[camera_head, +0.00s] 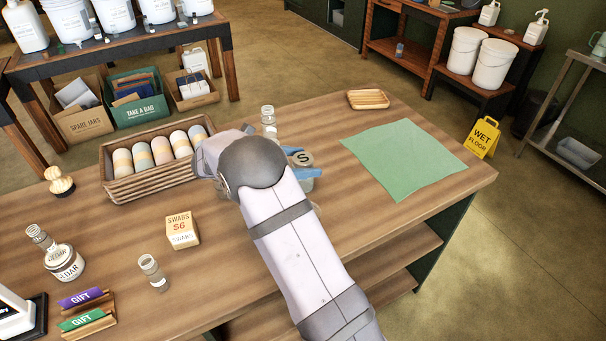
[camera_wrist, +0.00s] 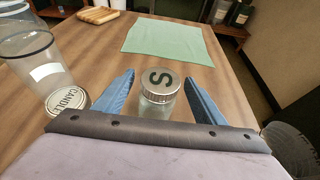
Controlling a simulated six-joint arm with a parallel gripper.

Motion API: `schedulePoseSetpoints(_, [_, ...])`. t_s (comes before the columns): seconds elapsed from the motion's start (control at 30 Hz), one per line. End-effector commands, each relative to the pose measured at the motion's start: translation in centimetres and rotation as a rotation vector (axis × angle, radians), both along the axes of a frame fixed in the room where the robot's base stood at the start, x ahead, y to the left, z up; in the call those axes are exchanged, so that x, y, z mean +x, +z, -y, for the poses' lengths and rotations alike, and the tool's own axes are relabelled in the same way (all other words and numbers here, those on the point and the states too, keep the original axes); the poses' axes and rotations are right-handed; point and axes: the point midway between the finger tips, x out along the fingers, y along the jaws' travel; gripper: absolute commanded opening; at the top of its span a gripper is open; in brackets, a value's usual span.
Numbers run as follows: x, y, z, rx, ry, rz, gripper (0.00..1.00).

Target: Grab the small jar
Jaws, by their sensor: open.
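The small jar (camera_wrist: 158,97) is a glass jar with a silver lid marked "S". In the wrist view it stands upright between the two blue fingers of my gripper (camera_wrist: 158,88), with a gap showing on each side. My gripper is open around it. In the head view its lid (camera_head: 304,159) shows beside a blue finger, and my arm hides most of the jar body.
A green cloth (camera_head: 400,158) and a wooden soap dish (camera_head: 367,99) lie beyond.

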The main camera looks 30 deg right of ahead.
Motion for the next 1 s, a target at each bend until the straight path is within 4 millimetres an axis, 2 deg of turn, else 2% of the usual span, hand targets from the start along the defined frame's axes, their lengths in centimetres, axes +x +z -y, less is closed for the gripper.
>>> schedulePoseSetpoints(0.3, [0.0,-1.2,3.5,-0.001,-0.002,-0.002,0.64])
schedulePoseSetpoints(0.63, [0.0,-1.7,4.1,0.001,0.0,0.0,0.64])
schedulePoseSetpoints(0.83, [0.0,-1.7,4.1,0.001,0.0,0.0,0.17])
schedulePoseSetpoints(1.0, [0.0,-1.6,4.1,0.0,0.001,0.001,0.15])
